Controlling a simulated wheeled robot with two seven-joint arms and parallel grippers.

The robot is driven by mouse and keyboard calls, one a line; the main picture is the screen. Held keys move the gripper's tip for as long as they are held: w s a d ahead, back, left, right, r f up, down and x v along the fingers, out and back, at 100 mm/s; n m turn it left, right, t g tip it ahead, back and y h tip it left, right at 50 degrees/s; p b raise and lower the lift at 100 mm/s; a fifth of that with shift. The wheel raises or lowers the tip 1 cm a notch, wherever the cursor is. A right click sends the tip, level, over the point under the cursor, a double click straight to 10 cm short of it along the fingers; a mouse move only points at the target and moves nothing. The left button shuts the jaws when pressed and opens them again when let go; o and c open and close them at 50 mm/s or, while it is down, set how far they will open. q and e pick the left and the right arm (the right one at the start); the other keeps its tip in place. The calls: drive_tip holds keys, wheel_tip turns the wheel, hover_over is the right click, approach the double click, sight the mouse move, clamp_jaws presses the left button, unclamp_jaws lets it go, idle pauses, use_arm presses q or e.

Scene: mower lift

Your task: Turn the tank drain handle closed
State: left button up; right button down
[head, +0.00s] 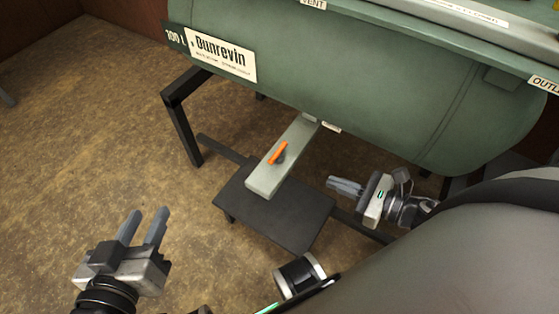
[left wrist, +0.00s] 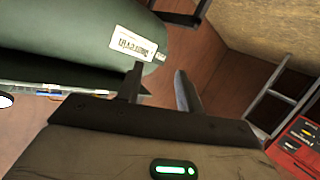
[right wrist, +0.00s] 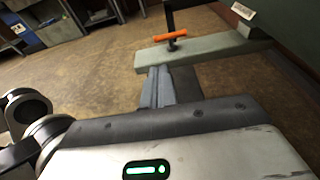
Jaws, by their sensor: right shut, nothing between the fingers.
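The orange drain handle (head: 278,153) sits on top of a pale grey-green bar (head: 263,180) that juts out from under the green tank (head: 350,75). In the right wrist view the handle (right wrist: 170,35) lies beyond my fingers, roughly crosswise in the picture. My right gripper (head: 332,186) is shut and empty, to the right of the bar and apart from the handle. My left gripper (head: 146,226) is open and empty at the lower left, well away from the handle. In the left wrist view its fingers (left wrist: 158,82) stand apart with nothing between them.
A dark plate (head: 300,218) lies below the bar. A black leg (head: 183,120) supports the tank at the left. The brown floor at the left is clear. A red toolbox-like thing (left wrist: 300,145) and a metal frame (left wrist: 275,95) show in the left wrist view.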

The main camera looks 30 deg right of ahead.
sight(278, 155)
use_arm(q)
drive_tip(key=shift+w+d+r+n+t+h+b, duration=0.15)
drive_tip(key=shift+d+r+n+t+h+b, duration=0.25)
drive_tip(key=shift+b, duration=0.55)
use_arm(e)
drive_tip(key=x, duration=1.4)
drive_tip(key=shift+f, duration=0.1)
use_arm(q)
drive_tip(key=shift+f, duration=0.1)
